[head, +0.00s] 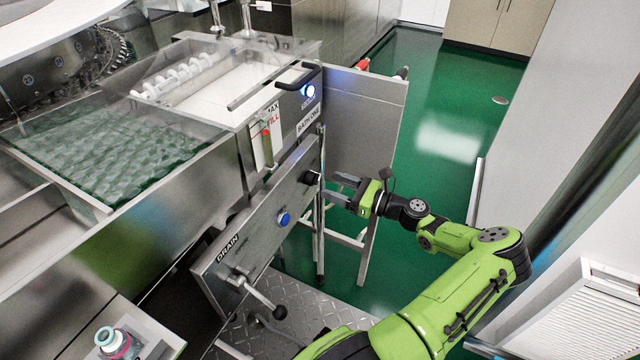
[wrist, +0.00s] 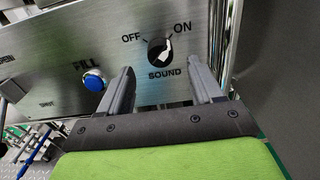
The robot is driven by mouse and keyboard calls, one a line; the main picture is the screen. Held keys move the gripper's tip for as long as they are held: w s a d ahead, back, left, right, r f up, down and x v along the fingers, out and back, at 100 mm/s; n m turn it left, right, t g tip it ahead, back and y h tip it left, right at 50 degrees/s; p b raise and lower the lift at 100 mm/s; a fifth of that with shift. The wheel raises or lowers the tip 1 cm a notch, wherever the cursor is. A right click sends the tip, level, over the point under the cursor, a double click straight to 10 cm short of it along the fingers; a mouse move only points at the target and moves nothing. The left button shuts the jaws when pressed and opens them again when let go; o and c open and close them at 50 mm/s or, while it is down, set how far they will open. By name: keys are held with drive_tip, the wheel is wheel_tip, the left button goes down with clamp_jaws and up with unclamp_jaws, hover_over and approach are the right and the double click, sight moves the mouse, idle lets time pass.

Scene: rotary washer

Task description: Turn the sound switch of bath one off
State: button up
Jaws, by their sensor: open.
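The sound switch (wrist: 160,51) is a dark round knob with a pale pointer on a steel panel, between the printed OFF on the left and ON on the right. The pointer seems to lean toward ON. In the head view the switch (head: 309,178) is a small dark knob at the panel's right end. My gripper (wrist: 164,72) is open and empty, its fingers pointing at the panel. In the wrist view the fingertips lie on either side of and below the switch, apart from it. My gripper (head: 330,193) also shows in the head view, just right of the panel.
A blue FILL button (wrist: 95,80) sits left of the switch. The bath one label (head: 308,120) and a lit blue button (head: 309,90) are above. A drain lever (head: 260,294) sticks out lower left. A steel side panel (head: 365,120) stands behind; green floor (head: 440,110) is open beyond.

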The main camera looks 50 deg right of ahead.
sight(318, 180)
drive_tip(key=b+x, duration=0.1)
drive_tip(key=x, duration=0.4)
drive_tip(key=shift+w, duration=0.15)
drive_tip(key=shift+c, duration=0.3)
drive_tip(key=c, duration=1)
